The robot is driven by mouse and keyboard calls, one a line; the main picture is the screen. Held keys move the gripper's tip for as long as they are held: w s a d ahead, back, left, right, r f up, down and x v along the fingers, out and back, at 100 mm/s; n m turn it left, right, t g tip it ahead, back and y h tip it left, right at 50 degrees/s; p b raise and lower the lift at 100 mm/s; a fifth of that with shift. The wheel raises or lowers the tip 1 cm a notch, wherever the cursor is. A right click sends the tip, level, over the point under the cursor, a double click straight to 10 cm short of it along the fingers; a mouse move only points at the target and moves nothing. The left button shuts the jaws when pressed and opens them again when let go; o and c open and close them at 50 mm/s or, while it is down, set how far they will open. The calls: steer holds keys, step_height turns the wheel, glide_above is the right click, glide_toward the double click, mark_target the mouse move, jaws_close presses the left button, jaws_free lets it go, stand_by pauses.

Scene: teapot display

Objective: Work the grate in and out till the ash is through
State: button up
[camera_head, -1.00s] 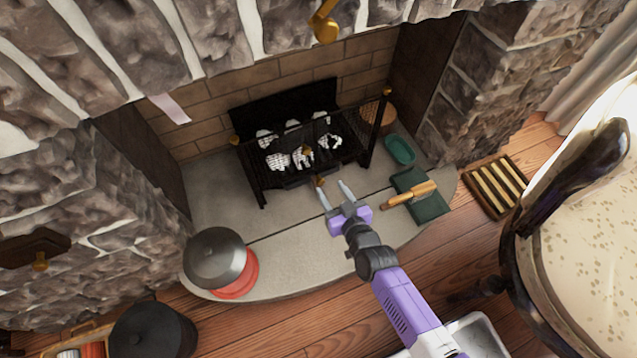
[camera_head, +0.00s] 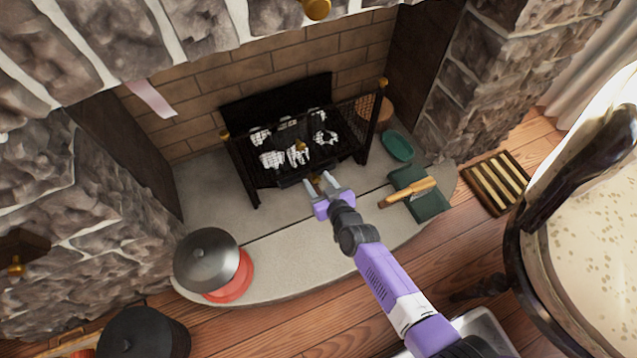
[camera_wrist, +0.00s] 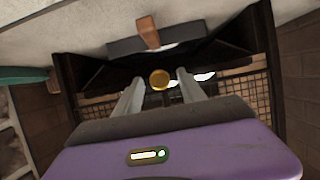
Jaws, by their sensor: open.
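The black fire grate (camera_head: 258,178) stands in the fireplace with several white-grey ashy lumps (camera_head: 272,159) on it. A round brass knob (camera_wrist: 160,79) is at its front, low down. My gripper (camera_head: 318,181) is open at the grate's front. In the wrist view its two fingers (camera_wrist: 159,80) stand on either side of the knob, with gaps showing; I cannot tell whether it is fully between them in depth. A dark pan-like part with a brown handle (camera_wrist: 148,34) shows beyond the fingers at the hearth side. Whatever lies under the grate is mostly hidden.
A teal dish (camera_head: 397,146) and a green cloth (camera_head: 429,206) with a wooden-handled brush-like tool (camera_head: 408,193) lie to the right. The hearth (camera_head: 300,240) between is clear.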

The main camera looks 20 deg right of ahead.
jaws_close()
stand_by(1.4)
